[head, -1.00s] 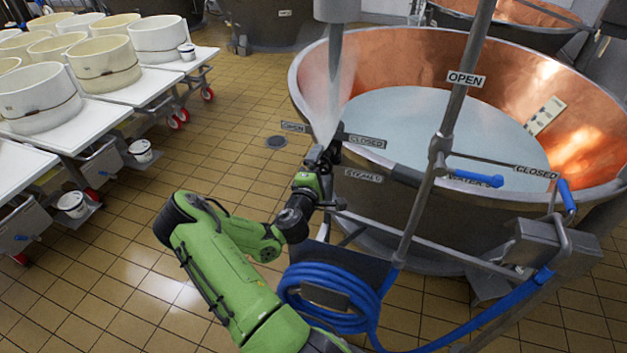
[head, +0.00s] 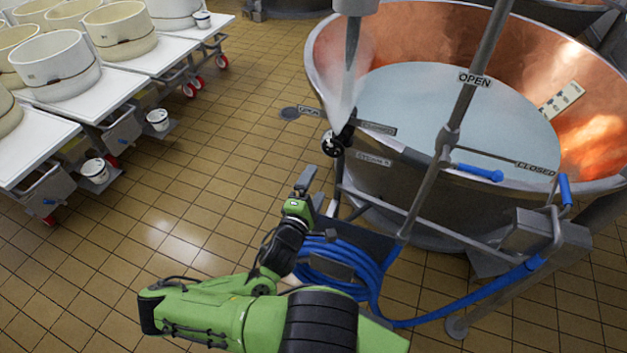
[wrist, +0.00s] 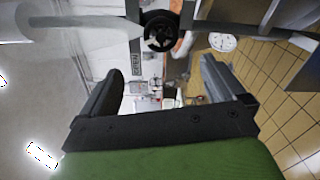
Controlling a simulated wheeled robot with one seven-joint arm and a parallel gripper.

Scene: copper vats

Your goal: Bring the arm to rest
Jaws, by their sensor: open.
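My green arm reaches up from the bottom of the head view. My gripper (head: 308,182) is in front of the copper vat, below and left of a round black valve handwheel (head: 332,144). In the wrist view my gripper (wrist: 160,85) shows two dark fingers spread apart with nothing between them. The handwheel (wrist: 160,31) is beyond the fingertips there, apart from them. Steam or a pale stream hangs beside the pipe (head: 351,60) above the vat's rim.
The copper vat (head: 590,130) of pale liquid fills the right. A coiled blue hose (head: 340,262) hangs close to my arm, and a blue-handled lever (head: 478,172) is on the pipe frame. White tables (head: 112,90) with tubs stand left. Tiled floor (head: 215,165) between is clear.

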